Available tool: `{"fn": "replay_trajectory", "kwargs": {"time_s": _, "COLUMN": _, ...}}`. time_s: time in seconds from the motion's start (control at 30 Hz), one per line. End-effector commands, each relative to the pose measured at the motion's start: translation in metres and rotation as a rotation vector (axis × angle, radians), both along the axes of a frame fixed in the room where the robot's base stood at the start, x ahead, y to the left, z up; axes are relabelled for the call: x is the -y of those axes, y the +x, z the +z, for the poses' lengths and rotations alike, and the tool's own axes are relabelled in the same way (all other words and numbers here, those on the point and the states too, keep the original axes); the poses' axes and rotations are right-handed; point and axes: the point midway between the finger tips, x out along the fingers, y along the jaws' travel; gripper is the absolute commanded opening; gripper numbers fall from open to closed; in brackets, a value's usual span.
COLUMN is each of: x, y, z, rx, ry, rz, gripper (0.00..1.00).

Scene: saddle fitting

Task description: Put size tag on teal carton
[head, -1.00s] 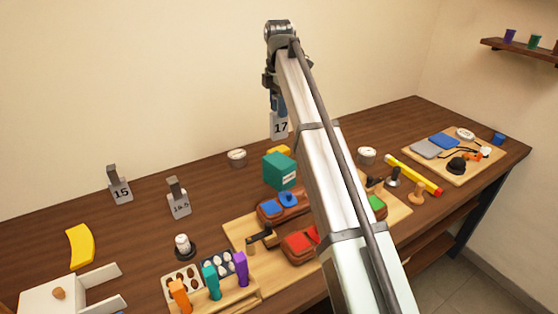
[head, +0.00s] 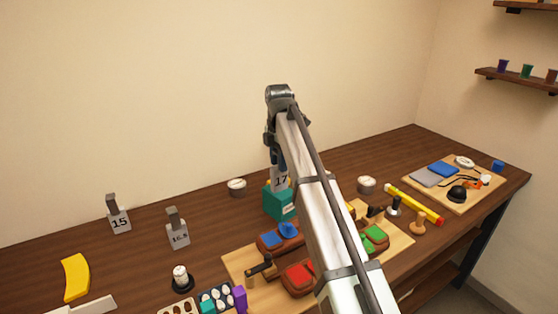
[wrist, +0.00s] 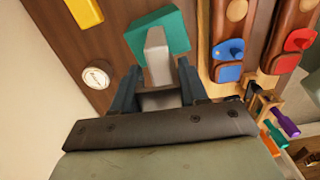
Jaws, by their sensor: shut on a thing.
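The size tag (head: 281,182), a grey piece marked 17, is upright at the top of the teal carton (head: 277,206). In the wrist view, the tag's grey handle (wrist: 157,50) stands between my fingers, in front of the teal carton (wrist: 178,35). My gripper (wrist: 158,82) is shut on the tag. In the head view, my arm covers part of the gripper and the carton's right side. I cannot tell whether the tag touches the carton's top.
Two other grey tags, 15 (head: 119,218) and 16.5 (head: 178,230), stand at the left. A white round tin (head: 237,187) is left of the carton. Brown saddle-like pieces with blue pads (head: 272,239) and red pads (head: 299,277) lie in front on a wooden board.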

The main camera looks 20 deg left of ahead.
Motion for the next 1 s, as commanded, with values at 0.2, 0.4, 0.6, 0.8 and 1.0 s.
{"fn": "replay_trajectory", "kwargs": {"time_s": 0.2, "x": -0.0001, "y": 0.0003, "z": 0.0004, "rx": 0.001, "ry": 0.001, "rz": 0.0, "gripper": 0.0}}
{"fn": "replay_trajectory", "kwargs": {"time_s": 0.4, "x": -0.0002, "y": 0.0003, "z": -0.0019, "rx": 0.001, "ry": 0.001, "rz": 0.0, "gripper": 0.51}}
{"fn": "replay_trajectory", "kwargs": {"time_s": 0.6, "x": -0.0001, "y": 0.0003, "z": -0.0018, "rx": 0.001, "ry": 0.001, "rz": 0.0, "gripper": 0.69}}
{"fn": "replay_trajectory", "kwargs": {"time_s": 0.8, "x": -0.0001, "y": 0.0003, "z": -0.0016, "rx": 0.001, "ry": 0.001, "rz": 0.0, "gripper": 0.69}}
{"fn": "replay_trajectory", "kwargs": {"time_s": 1.0, "x": -0.0004, "y": 0.0008, "z": 0.0051, "rx": 0.001, "ry": 0.001, "rz": 0.0, "gripper": 0.69}}
